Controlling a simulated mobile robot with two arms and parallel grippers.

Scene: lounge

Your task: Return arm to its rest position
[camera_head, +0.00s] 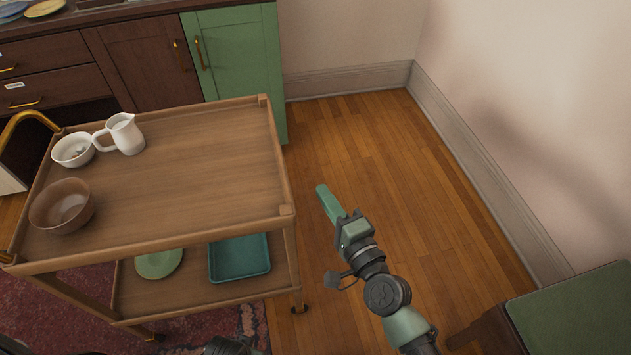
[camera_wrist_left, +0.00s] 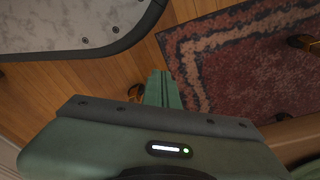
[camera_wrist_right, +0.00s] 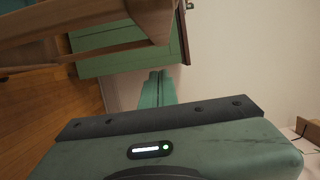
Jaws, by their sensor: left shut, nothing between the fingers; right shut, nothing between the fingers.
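My right arm reaches in from the lower right of the head view. Its green gripper (camera_head: 328,203) is shut and empty, over the floor just right of the wooden cart (camera_head: 200,185). The shut fingers also show in the right wrist view (camera_wrist_right: 157,90), with a cart corner and the green cabinet door beyond. My left gripper (camera_wrist_left: 162,90) is shut and empty in the left wrist view, above wooden floor beside a red patterned rug (camera_wrist_left: 240,70). In the head view only a dark piece of an arm shows at the bottom edge, and the left fingers are hidden.
The cart's top holds a white bowl (camera_head: 73,150), a white pitcher (camera_head: 124,134) and a brown bowl (camera_head: 62,207). Its lower shelf holds a green plate (camera_head: 159,263) and a teal tray (camera_head: 240,258). A green-topped piece (camera_head: 575,315) stands lower right. Floor (camera_head: 390,165) beyond the gripper is clear.

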